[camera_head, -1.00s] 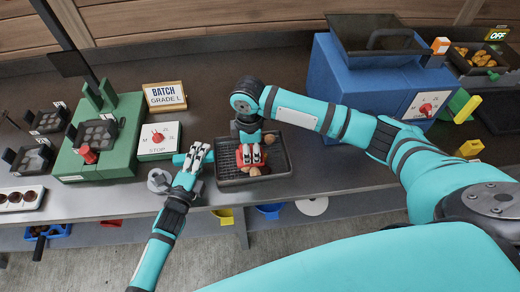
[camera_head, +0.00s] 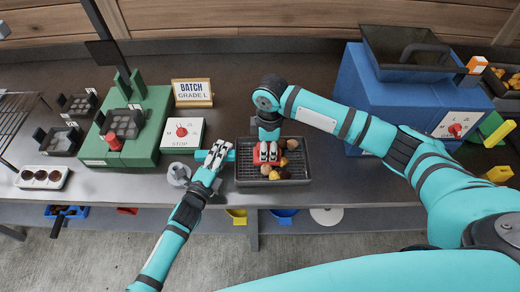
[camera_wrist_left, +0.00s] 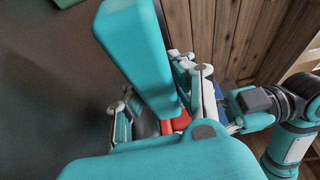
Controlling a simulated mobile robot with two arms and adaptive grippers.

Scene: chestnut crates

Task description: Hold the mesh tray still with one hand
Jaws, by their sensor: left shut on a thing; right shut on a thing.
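The dark mesh tray (camera_head: 302,172) lies on the bench edge in the head view. A teal bar (camera_head: 230,156) sticks out at its left side and looks like its handle. My left gripper (camera_head: 215,155) is shut on that bar; the wrist view shows the bar (camera_wrist_left: 137,55) large between the fingers. My right gripper (camera_head: 268,151) is shut on a red block-like tool (camera_head: 257,157) inside the tray. Brown and yellowish chestnuts (camera_head: 283,161) lie beside and in front of the tool. The tool's underside is hidden.
A grey ring-like part (camera_head: 178,174) stands close left of my left gripper. Behind are the STOP dial box (camera_head: 184,143) and the BATCH sign (camera_head: 192,92). A green machine (camera_head: 150,130) stands left, a blue machine (camera_head: 385,75) right. Bare bench lies right of the tray.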

